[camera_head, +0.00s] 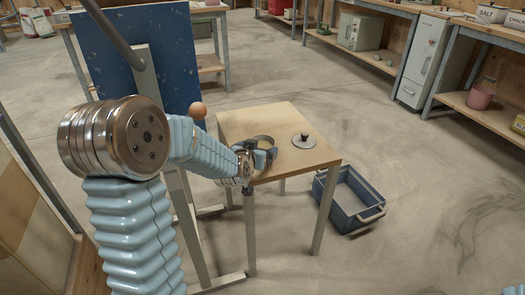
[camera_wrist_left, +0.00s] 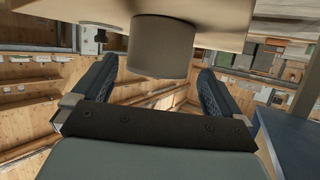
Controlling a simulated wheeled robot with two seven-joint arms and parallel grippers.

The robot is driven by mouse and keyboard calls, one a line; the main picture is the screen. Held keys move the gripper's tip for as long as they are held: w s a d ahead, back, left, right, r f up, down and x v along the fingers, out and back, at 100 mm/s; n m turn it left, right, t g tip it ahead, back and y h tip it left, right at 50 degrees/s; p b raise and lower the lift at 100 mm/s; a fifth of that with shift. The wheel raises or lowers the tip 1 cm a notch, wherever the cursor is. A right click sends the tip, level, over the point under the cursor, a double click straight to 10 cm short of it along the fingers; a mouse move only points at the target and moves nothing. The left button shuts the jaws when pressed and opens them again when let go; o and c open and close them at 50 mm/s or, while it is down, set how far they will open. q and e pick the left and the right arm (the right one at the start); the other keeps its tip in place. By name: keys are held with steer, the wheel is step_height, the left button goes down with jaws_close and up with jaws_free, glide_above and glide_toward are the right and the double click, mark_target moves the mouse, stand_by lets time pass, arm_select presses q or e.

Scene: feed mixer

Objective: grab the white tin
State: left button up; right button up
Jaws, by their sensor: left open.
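A small round open-topped container (camera_head: 264,139) stands near the left edge of a small wooden table (camera_head: 236,121). It shows as a plain grey-beige cylinder (camera_wrist_left: 160,48) in the wrist view, where it looks shaded; I cannot tell for sure that it is the white tin. My left gripper (camera_head: 259,152) is at the table's near left edge. In the wrist view the open fingers of my left gripper (camera_wrist_left: 158,70) stand on either side of the cylinder, with gaps visible. My right gripper is in neither view.
A round lid with a dark knob (camera_head: 304,141) lies on the table to the right. A blue-grey crate (camera_head: 341,221) is on the floor right of the table. A blue board (camera_head: 178,60) stands behind my left arm. Shelves line the back right; the floor between is clear.

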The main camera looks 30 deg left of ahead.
mark_target(262, 145)
arm_select(q)
steer(key=x, duration=0.5)
steer(key=shift+w+r, duration=0.15)
steer(key=c, duration=0.9)
